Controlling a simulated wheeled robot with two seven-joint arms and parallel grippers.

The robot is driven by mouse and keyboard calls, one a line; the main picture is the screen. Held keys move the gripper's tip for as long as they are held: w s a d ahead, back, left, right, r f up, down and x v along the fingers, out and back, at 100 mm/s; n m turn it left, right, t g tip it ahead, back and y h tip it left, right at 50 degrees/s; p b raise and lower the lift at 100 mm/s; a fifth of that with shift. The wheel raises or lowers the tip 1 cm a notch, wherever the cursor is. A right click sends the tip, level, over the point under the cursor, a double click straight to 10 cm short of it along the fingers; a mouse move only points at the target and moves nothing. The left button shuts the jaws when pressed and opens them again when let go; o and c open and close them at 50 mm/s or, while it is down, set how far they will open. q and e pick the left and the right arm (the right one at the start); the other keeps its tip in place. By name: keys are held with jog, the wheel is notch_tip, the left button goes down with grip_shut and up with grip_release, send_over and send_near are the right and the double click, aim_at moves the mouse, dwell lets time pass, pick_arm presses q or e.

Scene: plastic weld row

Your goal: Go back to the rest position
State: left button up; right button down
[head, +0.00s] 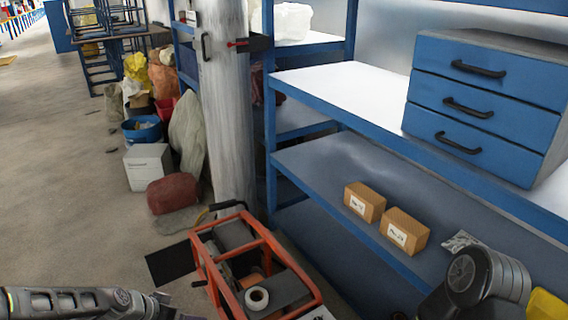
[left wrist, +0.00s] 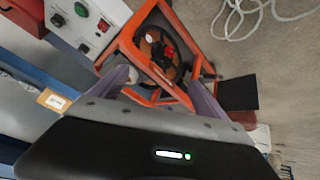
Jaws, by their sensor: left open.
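My left arm comes in low at the left of the head view. The orange frame (left wrist: 127,42) lies beyond the fingers there; I cannot tell how near. Part of my right arm shows at the bottom right of the head view, in front of the shelf, and its gripper is not in view.
Two small cardboard boxes (head: 364,202) (head: 404,231) sit on the lower blue shelf (head: 320,165). A blue drawer unit (head: 480,100) stands on the upper shelf. A grey pillar (head: 226,120), a red bag (head: 173,194) and a white box (head: 148,167) stand behind the machine.

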pick_arm(q)
jog(key=s+d+f+n+g, duration=0.2)
jog(key=s+d+f, duration=0.35)
jog(key=s, duration=0.25)
jog(key=s+d+f+n+g, duration=0.1)
jog(key=s+d+f+n, duration=0.1)
jog(key=s+d+f, duration=0.45)
jog(key=s+d+f+n+g, duration=0.25)
jog(key=s+d, duration=0.45)
jog(key=s, duration=0.4)
notch_tip(320, 180, up, 17)
jog(key=p, duration=1.7)
jog(key=shift+w+f+m+t, duration=0.2)
jog(key=shift+w+m+t, duration=0.15)
